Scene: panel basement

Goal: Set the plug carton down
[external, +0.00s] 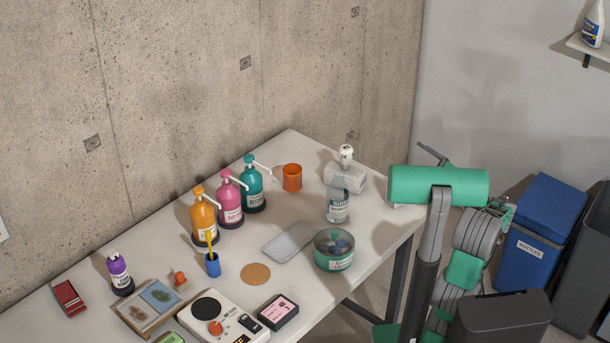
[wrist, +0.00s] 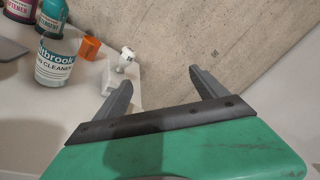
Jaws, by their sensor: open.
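My gripper (wrist: 162,80) is open, with nothing between its two grey fingers in the wrist view. In the external view the green end of my arm (external: 440,185) is at the right end of the white table (external: 380,238), and its fingers are mostly hidden. I cannot tell for sure which thing is the plug carton. A small dark box with a pink label (external: 278,311) lies at the table's front edge. A small red box (external: 68,298) lies at the far left. Neither is near my gripper.
Pump bottles (external: 230,205) line the wall side. A green tin (external: 334,257) and a grey tray (external: 288,242) are mid-table.

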